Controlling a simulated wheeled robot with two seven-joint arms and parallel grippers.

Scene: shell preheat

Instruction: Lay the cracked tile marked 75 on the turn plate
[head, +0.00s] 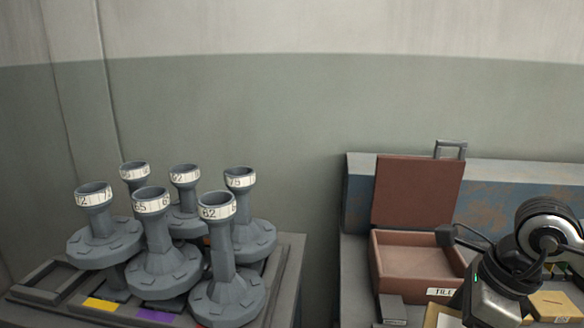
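I cannot make out a tile marked 75 or a turn plate in the head view. An open reddish-brown box (418,262) stands at the right, its lid raised against the back. A white label at its front right reads "TILE", partly cut off by my arm. The box floor that shows looks bare. My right gripper (500,276) is beside the box's right front corner. Its fingers are dark and partly hidden, so I cannot tell whether they are open or shut, or hold anything. My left gripper is out of view.
Tan flat pieces (552,303) lie at the lower right. A gap separates the rack from the right-hand bench.

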